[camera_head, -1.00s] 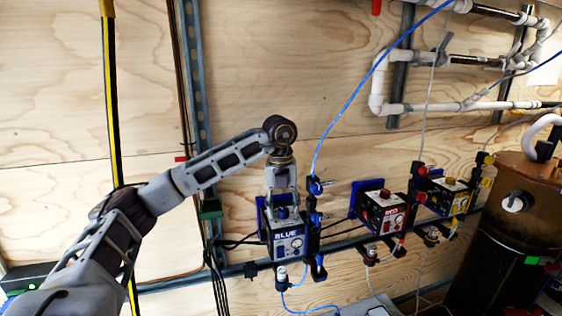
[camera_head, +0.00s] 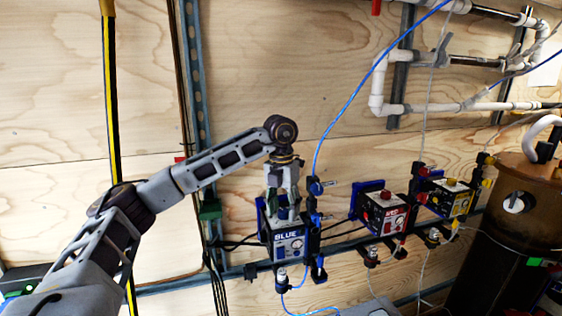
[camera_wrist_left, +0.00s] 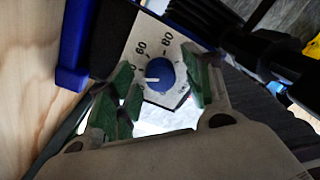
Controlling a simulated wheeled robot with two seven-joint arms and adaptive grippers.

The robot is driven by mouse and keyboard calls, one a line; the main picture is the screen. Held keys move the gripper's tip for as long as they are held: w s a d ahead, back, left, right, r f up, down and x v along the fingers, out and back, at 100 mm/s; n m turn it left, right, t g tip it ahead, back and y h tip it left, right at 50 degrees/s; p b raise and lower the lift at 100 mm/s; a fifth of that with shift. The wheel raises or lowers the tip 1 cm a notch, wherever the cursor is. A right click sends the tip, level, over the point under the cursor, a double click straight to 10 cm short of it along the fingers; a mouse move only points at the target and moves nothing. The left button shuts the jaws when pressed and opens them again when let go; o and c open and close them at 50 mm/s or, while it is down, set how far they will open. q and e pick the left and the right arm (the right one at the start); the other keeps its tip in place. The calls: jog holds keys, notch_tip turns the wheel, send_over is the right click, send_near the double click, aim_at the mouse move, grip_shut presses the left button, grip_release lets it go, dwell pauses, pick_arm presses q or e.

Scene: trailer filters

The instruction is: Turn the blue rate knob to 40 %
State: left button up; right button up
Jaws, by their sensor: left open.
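The blue pump box (camera_head: 289,245), labelled BLUE, hangs on the wall rail. My left gripper (camera_head: 283,214) points down onto its top, and its fingers hide the knob in the head view. In the left wrist view the blue rate knob (camera_wrist_left: 160,74) sits on a pale dial plate (camera_wrist_left: 148,38) marked 60 and 80. Its white pointer line points left, below the 60 mark, toward a label partly hidden by a finger. The left gripper (camera_wrist_left: 162,88) is open, its green-padded fingers on either side of the knob. Contact cannot be told. My right gripper is not in view.
The red pump box (camera_head: 385,212) and yellow pump box (camera_head: 449,200) stand to the right on the rail. Blue tubing (camera_head: 352,95) rises beside the blue box. A brown tank (camera_head: 505,230) is at far right. Black cables (camera_head: 216,275) hang left of the blue box.

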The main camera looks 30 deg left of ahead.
aim_at(283, 210)
pick_arm(q)
jog(key=shift+m, duration=1.4)
jog(key=shift+r, duration=0.15)
notch_tip(283, 210, up, 5)
jog(key=shift+a+r, duration=0.1)
notch_tip(283, 210, up, 9)
jog(key=p, duration=0.3)
jog(key=shift+a, duration=0.25)
